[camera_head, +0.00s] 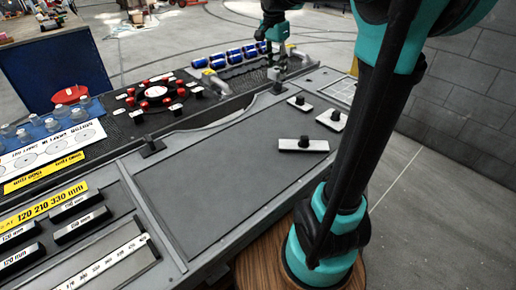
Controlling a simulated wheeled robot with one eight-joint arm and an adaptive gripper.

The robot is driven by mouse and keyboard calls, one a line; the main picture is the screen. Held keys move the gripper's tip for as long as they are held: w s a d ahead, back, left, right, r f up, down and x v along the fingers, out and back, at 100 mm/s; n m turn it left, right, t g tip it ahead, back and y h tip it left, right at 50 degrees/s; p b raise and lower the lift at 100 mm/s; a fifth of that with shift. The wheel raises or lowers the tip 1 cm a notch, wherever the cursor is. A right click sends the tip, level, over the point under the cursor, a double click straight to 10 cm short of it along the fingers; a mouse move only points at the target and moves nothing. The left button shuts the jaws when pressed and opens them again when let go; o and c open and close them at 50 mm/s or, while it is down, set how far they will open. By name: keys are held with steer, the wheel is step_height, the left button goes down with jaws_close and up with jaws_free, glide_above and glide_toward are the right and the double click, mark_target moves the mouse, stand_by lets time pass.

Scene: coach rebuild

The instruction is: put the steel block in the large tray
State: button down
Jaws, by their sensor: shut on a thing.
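My gripper (274,50) is at the far end of the bench, small in the head view. It is shut on a small grey piece, which looks like the steel block (281,63); its lower end is hard to make out against the dark fixtures. A large, shallow dark grey tray (225,170) fills the middle of the bench, nearer than my gripper. Its left and middle floor is bare. My gripper is beyond the tray's far edge, not over it.
Pale plates with black knobs (304,145) lie at the tray's right side. My arm crosses the right side.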

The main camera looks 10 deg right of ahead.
mark_target(274, 125)
step_height(274, 125, down, 20)
steer(key=shift+s+a, duration=0.1)
stand_by(0.5)
steer(key=shift+f, duration=0.15)
steer(key=c, duration=1)
jaws_free()
steer(key=r, duration=0.8)
steer(key=s+a+r, duration=0.1)
steer(key=r, duration=0.3)
steer(key=shift+a+r, duration=0.1)
steer(key=shift+r, duration=0.05)
